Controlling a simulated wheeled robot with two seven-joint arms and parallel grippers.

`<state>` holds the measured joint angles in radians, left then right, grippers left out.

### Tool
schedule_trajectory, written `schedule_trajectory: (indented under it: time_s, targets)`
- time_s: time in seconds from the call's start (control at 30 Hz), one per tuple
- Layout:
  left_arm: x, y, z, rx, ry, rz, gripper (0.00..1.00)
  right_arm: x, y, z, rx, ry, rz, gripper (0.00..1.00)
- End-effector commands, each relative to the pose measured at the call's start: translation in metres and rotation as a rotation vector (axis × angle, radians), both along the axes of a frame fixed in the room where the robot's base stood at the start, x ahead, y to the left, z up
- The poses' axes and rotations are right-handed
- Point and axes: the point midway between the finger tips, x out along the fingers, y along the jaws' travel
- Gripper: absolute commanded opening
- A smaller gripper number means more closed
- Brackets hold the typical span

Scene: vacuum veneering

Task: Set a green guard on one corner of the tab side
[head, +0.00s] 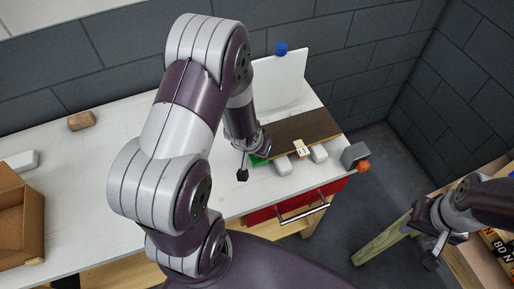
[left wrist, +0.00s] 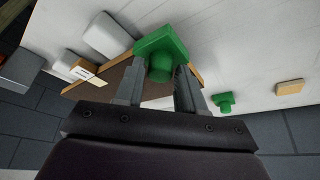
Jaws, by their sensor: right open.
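A brown board (head: 305,128) lies at the right of the white table. Its pale tab (head: 300,148) is on the front edge and also shows in the left wrist view (left wrist: 95,79). A green guard (left wrist: 162,47) is at a corner of the board on the tab side; whether it is fully seated I cannot tell. My left gripper (left wrist: 160,75) has its fingers on both sides of the guard's knob and appears shut on it. The guard is mostly hidden in the head view (head: 258,160). A second green guard (left wrist: 223,101) stands apart. My right gripper (head: 428,245) is open and empty.
White blocks (head: 283,168) stand at the board's front edge. A grey box (head: 355,154) with an orange knob is at the table's right end. A white panel (head: 280,82) stands behind.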

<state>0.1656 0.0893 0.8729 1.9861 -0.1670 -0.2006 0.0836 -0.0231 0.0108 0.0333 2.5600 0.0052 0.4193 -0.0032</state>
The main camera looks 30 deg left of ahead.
Motion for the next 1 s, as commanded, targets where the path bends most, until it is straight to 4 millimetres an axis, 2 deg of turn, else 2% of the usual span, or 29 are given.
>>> schedule_trajectory:
  time_s: [0.37,0.5,0.7,0.8,1.0]
  targets:
    - [-0.001,0.0,0.004,0.0,-0.002,0.0,0.57,0.0,0.0,0.001,0.0,0.0,0.0,0.43]
    - [-0.01,-0.001,0.03,0.002,-0.005,-0.001,0.57,0.0,0.0,0.005,0.0,0.0,0.0,0.43]
    - [-0.032,-0.003,0.086,0.0,-0.002,0.0,0.57,0.0,0.0,0.029,0.0,0.0,0.0,0.43]
    - [-0.04,-0.003,0.105,0.001,-0.002,0.0,0.57,0.0,0.0,0.038,0.0,0.0,0.0,0.43]
    - [-0.048,-0.004,0.118,0.0,0.0,0.001,0.57,0.0,0.0,0.045,0.0,0.0,0.0,0.43]
